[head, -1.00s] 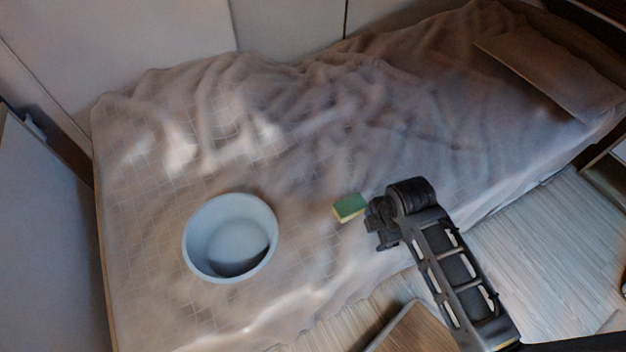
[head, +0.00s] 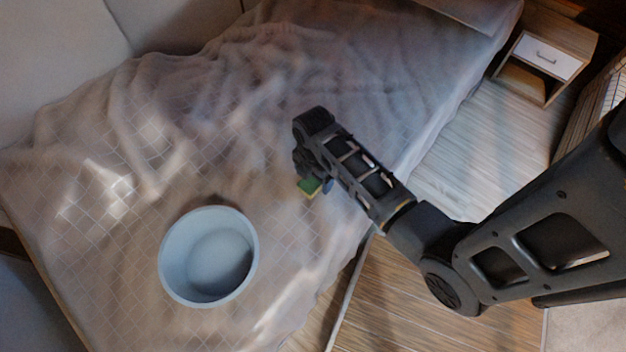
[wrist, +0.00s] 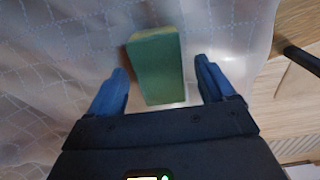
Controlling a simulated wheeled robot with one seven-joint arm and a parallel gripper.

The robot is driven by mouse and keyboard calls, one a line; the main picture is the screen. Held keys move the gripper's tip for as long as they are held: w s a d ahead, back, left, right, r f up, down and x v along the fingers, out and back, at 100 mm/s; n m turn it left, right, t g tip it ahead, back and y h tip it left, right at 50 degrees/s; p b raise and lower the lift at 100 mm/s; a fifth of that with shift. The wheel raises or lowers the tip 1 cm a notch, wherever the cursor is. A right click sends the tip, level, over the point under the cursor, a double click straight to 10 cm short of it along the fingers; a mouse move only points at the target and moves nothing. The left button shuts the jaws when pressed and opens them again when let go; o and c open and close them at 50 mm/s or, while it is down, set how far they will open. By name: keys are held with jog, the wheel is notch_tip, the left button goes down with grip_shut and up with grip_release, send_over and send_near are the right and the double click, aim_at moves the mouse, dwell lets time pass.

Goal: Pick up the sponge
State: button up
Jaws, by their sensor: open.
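The sponge (head: 309,187), green with a yellowish side, lies on the bed cover, partly hidden by my gripper in the head view. In the wrist view the sponge (wrist: 157,66) shows its green face, with its near end between the two blue fingertips. My gripper (wrist: 163,80) is open, with one finger on each side of the sponge and a visible gap on both sides. In the head view my gripper (head: 318,184) is over the sponge, and its fingers are mostly hidden by the wrist.
A light blue round tub (head: 170,262) stands on the bed (head: 110,215), left of the sponge. The cover is wrinkled towards the wall. Wooden floor (head: 385,295) lies beyond the bed's edge, and a small nightstand (head: 545,55) stands at the upper right.

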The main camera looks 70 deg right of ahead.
jog(key=shift+f, duration=0.7)
jog(key=shift+c, duration=0.3)
jog(key=c, duration=1)
jog(key=shift+r, duration=0.1)
jog(key=shift+r, duration=0.55)
notch_tip(320, 180, up, 3)
jog(key=shift+w, duration=0.1)
jog(key=s+d+r, duration=0.2)
jog(key=d, duration=0.1)
jog(key=s+d+r, duration=0.2)
jog(key=s+d, duration=0.1)
jog(key=s+d+r, duration=0.2)
jog(key=d, duration=0.1)
jog(key=shift+s+r, duration=0.3)
jog(key=shift+r, duration=0.05)
